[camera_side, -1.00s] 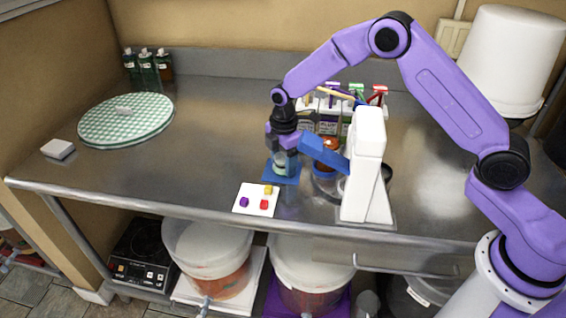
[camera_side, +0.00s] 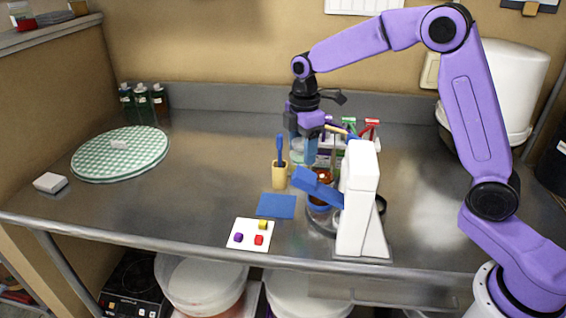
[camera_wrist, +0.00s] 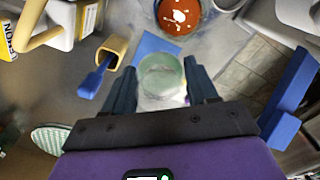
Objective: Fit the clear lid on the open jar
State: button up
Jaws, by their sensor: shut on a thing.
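My gripper (camera_side: 299,150) is shut on the clear lid (camera_side: 297,151) and holds it above the worktop, behind the blue mat (camera_side: 276,206). In the wrist view the pale greenish, round lid (camera_wrist: 161,78) sits between my two fingers (camera_wrist: 162,88). The open jar (camera_wrist: 179,16) shows beyond the lid at the top of the wrist view, with red contents and white patches on top. In the side view the jar (camera_side: 321,177) is partly hidden behind the blue arm of a white stand. The lid is apart from the jar.
The white stand (camera_side: 358,205) with its blue arm (camera_side: 318,187) is close beside the jar. A tan cup (camera_side: 280,175) with a blue tool stands left of my gripper. Spray bottles (camera_side: 370,132) are behind. A card (camera_side: 250,234) with coloured pieces lies in front. The left worktop is mostly clear.

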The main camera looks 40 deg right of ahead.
jog(key=s+d+r+m, duration=0.1)
jog(key=s+d+r, duration=0.2)
jog(key=s+d, duration=0.1)
jog(key=shift+f, duration=2.6)
jog(key=shift+f, duration=0.55)
